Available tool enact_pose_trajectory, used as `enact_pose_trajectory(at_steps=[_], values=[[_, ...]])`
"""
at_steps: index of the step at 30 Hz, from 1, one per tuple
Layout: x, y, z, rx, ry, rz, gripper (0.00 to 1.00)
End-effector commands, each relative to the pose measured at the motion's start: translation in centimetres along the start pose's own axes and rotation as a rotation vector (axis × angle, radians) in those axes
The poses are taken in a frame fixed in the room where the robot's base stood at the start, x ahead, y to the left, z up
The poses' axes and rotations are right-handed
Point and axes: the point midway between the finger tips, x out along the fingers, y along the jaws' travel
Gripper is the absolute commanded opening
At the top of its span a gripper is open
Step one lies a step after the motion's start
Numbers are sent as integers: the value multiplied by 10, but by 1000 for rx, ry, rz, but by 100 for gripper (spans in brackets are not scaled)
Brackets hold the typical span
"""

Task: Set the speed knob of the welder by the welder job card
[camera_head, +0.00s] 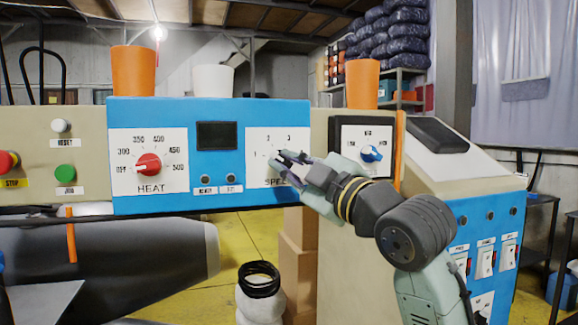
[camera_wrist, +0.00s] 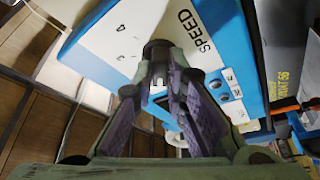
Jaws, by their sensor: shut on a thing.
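The blue welder panel (camera_head: 216,110) carries a white SPEED dial plate (camera_head: 260,140) at its right, with the numbers 1, 2 and 3 showing along its upper part. My gripper (camera_head: 281,160) is in front of this plate and hides most of the knob and part of the SPEED label. In the wrist view my gripper (camera_wrist: 158,82) is shut on the dark speed knob (camera_wrist: 157,46); the number 4 and the word SPEED show beside it. The knob's pointer direction cannot be made out. I cannot identify a job card in either view.
A red HEAT knob (camera_head: 148,164) is left of a small dark display (camera_head: 217,135). A blue knob (camera_head: 370,153) sits on a separate panel to the right. Orange cups (camera_head: 133,72) and a white cup (camera_head: 212,80) stand on top. Red and green buttons (camera_head: 65,173) are at far left.

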Motion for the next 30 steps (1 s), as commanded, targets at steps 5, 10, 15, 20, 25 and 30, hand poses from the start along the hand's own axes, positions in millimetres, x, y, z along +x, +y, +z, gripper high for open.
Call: enact_pose_trajectory(at_steps=[5, 10, 15, 20, 25, 30], values=[[0, 2, 0, -133, -2, -56, 0], [0, 3, 0, -234, -2, -97, 0], [0, 3, -1, -304, -2, -125, 0], [0, 3, 0, -338, -2, -139, 0], [0, 3, 0, -354, -3, -145, 0], [0, 3, 0, -356, -3, -146, 0]])
